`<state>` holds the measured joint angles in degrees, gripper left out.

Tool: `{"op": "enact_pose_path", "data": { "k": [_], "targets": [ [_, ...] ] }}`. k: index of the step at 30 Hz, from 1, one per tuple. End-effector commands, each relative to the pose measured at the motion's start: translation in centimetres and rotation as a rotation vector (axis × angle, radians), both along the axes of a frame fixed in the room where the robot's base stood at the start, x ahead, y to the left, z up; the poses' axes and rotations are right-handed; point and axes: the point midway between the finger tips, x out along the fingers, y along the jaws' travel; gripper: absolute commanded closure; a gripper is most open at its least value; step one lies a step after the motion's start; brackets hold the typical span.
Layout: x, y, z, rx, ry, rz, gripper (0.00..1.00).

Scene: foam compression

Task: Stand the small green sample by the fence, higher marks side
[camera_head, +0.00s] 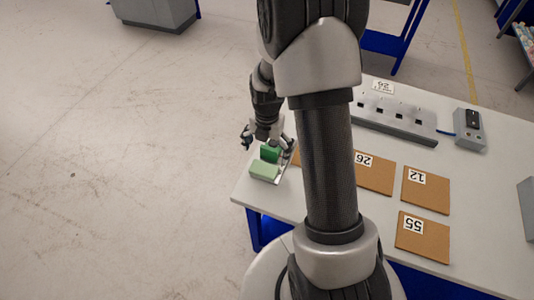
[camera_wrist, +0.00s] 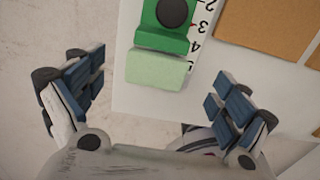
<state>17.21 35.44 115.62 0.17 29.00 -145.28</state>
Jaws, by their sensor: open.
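The small pale green sample (camera_head: 264,170) is a block at the table's left end. In the wrist view the sample (camera_wrist: 157,69) lies against, or very close to, the darker green fence (camera_wrist: 150,42), beside the 4 and 5 marks of a white scale (camera_wrist: 203,25). A round black knob (camera_wrist: 172,12) tops the fence, which also shows in the head view (camera_head: 270,153). My gripper (camera_head: 268,143) is over the fence and sample. In the wrist view its fingers are wide apart, one either side of the sample, not touching it. The sample's underside is hidden.
Brown mats labelled 26 (camera_head: 374,178), 12 (camera_head: 426,193) and 55 (camera_head: 422,240) lie to the right on the white table (camera_head: 390,215). A grey slotted rack (camera_head: 395,115) and a grey box with a dark switch (camera_head: 470,135) stand behind. The table's left edge is close to the sample.

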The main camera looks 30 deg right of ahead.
Motion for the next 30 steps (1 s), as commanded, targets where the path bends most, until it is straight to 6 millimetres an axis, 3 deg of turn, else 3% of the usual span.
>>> {"op": "enact_pose_path", "data": {
  "k": [1,6,14,17,23,30],
  "targets": [
    [0.1,0.0,1.6,-0.001,-0.003,0.0,0.06],
    [0.0,0.0,4.9,-0.001,-0.002,0.0,0.06],
    [0.0,0.1,7.6,-0.001,-0.003,-0.014,0.06],
    [-0.3,0.8,9.6,-0.006,-0.023,-0.103,0.06],
    [-2.7,4.1,17.3,0.005,-0.115,-0.548,0.06],
    [-8.8,8.3,24.9,0.112,-0.22,-1.204,0.06]
  ]
}}
